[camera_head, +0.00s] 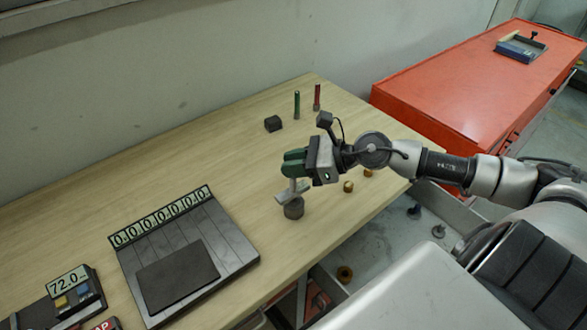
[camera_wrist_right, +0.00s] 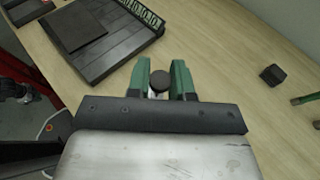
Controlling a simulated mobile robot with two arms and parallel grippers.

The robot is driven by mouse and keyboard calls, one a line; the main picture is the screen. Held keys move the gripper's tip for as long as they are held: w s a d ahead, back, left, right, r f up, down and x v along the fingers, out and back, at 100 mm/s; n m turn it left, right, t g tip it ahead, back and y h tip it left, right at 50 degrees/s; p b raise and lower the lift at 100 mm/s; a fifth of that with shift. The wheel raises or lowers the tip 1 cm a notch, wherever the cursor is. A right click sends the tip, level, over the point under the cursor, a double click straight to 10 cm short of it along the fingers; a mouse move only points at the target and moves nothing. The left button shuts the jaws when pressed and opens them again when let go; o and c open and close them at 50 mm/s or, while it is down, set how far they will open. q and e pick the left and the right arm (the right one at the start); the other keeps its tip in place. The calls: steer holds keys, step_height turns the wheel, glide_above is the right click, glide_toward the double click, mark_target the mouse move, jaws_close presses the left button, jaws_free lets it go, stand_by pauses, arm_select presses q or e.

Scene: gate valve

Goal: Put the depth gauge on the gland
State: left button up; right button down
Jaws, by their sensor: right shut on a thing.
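My right gripper (camera_head: 294,163), with green fingers, is shut on the depth gauge (camera_head: 292,192), a pale grey crossbar with a short upright stem. In the right wrist view the gauge's dark round top (camera_wrist_right: 159,81) shows between the green fingers (camera_wrist_right: 160,78). A short dark round piece (camera_head: 294,210), apparently the gland, stands on the table right under the gauge. I cannot tell whether the crossbar touches it or hangs just above it. My left gripper is not in view.
A dark slatted tray with a number display (camera_head: 235,262) lies left of the gripper. A dark block (camera_head: 273,123), a green pin (camera_head: 297,104) and a red pin (camera_head: 317,97) stand behind. Small brass pieces (camera_head: 348,187) are near the right edge. A red cabinet (camera_head: 460,85) stands beyond.

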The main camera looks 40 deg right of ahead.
mark_target(293, 186)
step_height(293, 186, down, 3)
steer(key=shift+r, duration=0.2)
steer(key=shift+f, duration=0.1)
steer(key=shift+f, duration=0.15)
steer(key=c, duration=1)
jaws_free()
